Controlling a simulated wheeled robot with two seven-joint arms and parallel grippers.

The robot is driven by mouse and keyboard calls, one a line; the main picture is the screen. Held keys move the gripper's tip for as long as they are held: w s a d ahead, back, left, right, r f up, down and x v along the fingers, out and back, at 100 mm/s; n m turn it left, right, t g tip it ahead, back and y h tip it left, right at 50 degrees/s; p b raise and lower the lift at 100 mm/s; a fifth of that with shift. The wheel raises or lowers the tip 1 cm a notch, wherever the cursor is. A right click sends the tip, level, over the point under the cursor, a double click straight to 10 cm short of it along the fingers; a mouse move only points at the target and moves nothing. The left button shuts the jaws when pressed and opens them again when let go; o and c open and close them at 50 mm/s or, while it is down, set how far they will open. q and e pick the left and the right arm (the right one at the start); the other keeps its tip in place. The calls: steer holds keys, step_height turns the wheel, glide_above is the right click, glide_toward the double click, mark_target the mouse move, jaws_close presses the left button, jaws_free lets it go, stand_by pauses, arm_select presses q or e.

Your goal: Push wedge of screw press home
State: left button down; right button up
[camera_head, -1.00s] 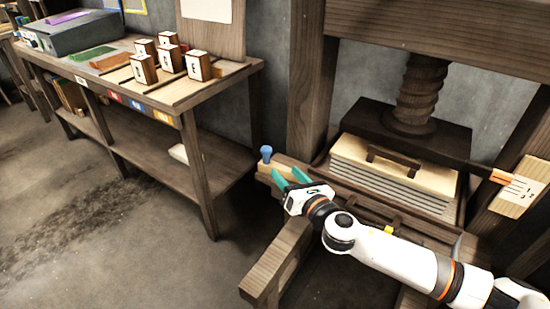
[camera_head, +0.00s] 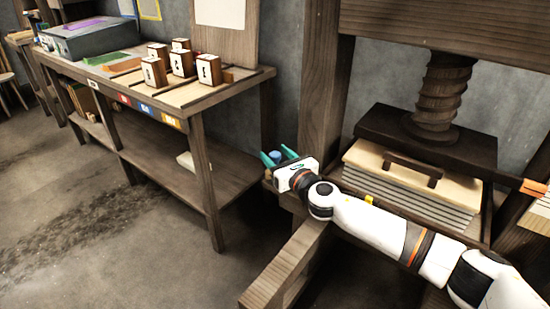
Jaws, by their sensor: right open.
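The wooden screw press stands at the right, with its thick screw (camera_head: 443,92) above a dark pressing block (camera_head: 375,124). My right gripper (camera_head: 278,154) is at the left end of the press bed, its teal fingers open and pointing away. A blue knob (camera_head: 275,156) shows between the fingers, with space visible on its sides; I cannot tell whether they touch it. The pale wooden piece under the knob, seemingly the wedge, is mostly hidden behind the gripper. My left gripper is out of view.
Under the block lies a layered stack with a pale handled board (camera_head: 362,160). An orange-tipped bar (camera_head: 533,187) sticks out at the right. A workbench (camera_head: 205,110) with several lettered wooden blocks stands at the left. A wooden beam (camera_head: 285,266) juts forward below my arm.

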steer(key=shift+w+a, duration=0.3)
steer(key=shift+w, duration=0.2)
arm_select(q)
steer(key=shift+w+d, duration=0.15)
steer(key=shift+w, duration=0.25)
